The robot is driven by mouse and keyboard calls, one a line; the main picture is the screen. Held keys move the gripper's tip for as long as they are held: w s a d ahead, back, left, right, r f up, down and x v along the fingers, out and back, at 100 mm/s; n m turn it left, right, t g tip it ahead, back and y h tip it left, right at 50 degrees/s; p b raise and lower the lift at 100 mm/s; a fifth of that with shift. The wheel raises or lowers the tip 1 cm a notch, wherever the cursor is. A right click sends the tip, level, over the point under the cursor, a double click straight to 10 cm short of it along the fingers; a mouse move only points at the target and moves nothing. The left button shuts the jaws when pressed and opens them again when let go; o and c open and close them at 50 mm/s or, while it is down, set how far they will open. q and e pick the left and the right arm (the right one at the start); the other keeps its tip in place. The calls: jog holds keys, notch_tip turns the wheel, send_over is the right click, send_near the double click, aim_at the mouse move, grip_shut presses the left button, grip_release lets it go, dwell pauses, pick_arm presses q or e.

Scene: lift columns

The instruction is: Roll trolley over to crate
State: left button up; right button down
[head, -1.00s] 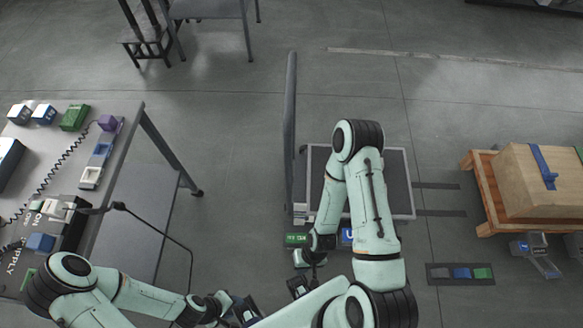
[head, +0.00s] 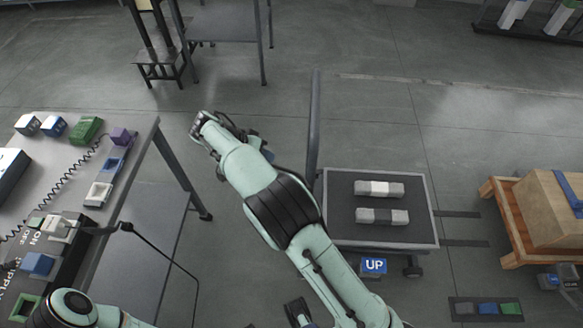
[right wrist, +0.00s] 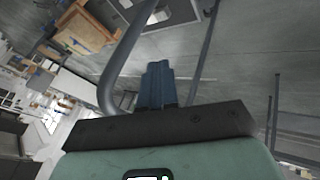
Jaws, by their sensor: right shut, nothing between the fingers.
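The wooden crate (head: 548,205) with a blue strap sits to the right, apart from the trolley. My right gripper (head: 258,146) is left of the handle, partly hidden by its wrist. In the right wrist view its blue fingers (right wrist: 157,84) are shut and empty, with the grey handle tube (right wrist: 128,58) close by. My left gripper is out of frame.
The crate rests on a wooden pallet (head: 497,205). A blue UP pedal (head: 373,265) lies by the trolley's front. A workbench (head: 135,150) with coloured blocks is at left. A floor panel (head: 486,309) is at front right. Floor between trolley and pallet is clear except for dark strips.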

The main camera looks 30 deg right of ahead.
pick_arm(q)
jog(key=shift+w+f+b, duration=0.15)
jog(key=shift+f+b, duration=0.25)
jog(key=shift+b, duration=0.1)
pick_arm(e)
jog(key=s+d+f, duration=0.3)
jog(key=d+f, duration=0.4)
jog(key=d, duration=0.2)
jog(key=shift+f, duration=0.25)
jog(key=shift+s, duration=0.1)
